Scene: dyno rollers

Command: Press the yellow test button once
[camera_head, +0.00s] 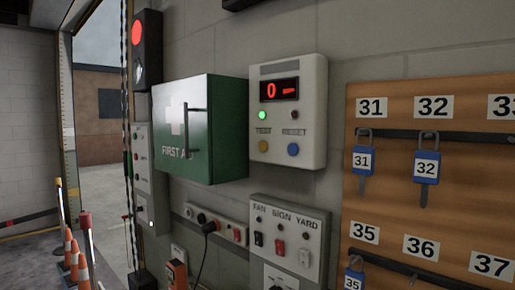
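The yellow test button (264,146) is a round button at the lower left of a pale wall-mounted box (312,110). A blue reset button (293,149) sits to its right. Small labels stand above both buttons. The red display (279,89) on the box reads "0" and a dash. A green light (262,115) is lit below the display, and a darker small light (295,115) is at its right. Neither of my grippers shows in the head view.
A green first aid cabinet (222,130) juts from the wall left of the box. A switch panel (287,240) and socket strip (216,227) are below. A wooden key board (440,190) with blue padlocks is at right. Orange cones (68,248) stand by the doorway at left.

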